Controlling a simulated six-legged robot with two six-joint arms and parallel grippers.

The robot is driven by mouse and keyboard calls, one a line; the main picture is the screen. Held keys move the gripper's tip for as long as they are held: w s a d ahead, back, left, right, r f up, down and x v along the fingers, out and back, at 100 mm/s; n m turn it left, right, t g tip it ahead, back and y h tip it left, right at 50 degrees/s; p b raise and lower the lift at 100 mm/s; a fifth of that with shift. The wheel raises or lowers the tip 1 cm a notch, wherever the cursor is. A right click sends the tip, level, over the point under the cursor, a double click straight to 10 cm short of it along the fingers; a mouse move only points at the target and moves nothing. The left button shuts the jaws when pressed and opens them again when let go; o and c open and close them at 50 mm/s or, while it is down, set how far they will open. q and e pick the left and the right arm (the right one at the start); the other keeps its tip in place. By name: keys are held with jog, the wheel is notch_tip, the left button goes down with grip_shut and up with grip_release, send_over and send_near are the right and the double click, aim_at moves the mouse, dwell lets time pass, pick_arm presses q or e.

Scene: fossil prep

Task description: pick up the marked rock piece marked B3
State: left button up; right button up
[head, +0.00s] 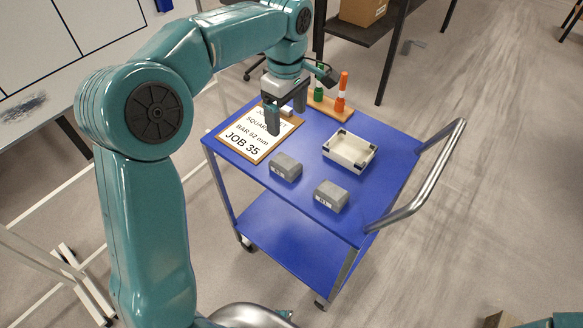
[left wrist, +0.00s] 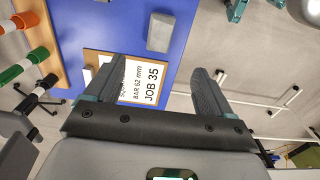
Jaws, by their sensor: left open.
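Two grey rock pieces stand on the blue cart top: one near its middle (head: 285,167) and one nearer the front edge (head: 331,196). Each has a small pale label on its side that I cannot read clearly, so I cannot tell which is B3. My left gripper (head: 287,120) is open and empty above the clipboard, behind and left of the nearer-to-middle piece. In the left wrist view, one grey piece (left wrist: 161,32) lies beyond the open fingers, apart from them. My right gripper is out of view.
The clipboard (head: 233,152) reads JOB 35. A white tray (head: 335,153) stands right of the rock pieces. A wooden rack (head: 328,106) with green and orange markers stands at the back. The cart's metal handle (head: 440,165) rises along the right side.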

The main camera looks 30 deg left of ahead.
pick_arm(q)
send_over(287, 161)
jog(key=f, duration=0.5)
jog(key=f+b, duration=0.1)
jog(key=f, duration=0.4)
jog(key=shift+s+f, duration=0.2)
jog(key=shift+f, duration=0.2)
notch_tip(287, 161, down, 6)
jog(key=shift+w+r, duration=0.1)
jog(key=shift+r, duration=0.05)
jog(key=c, duration=1.2)
jog(key=shift+c, duration=1)
jog(key=shift+w+r, duration=0.1)
jog(key=shift+r, duration=0.1)
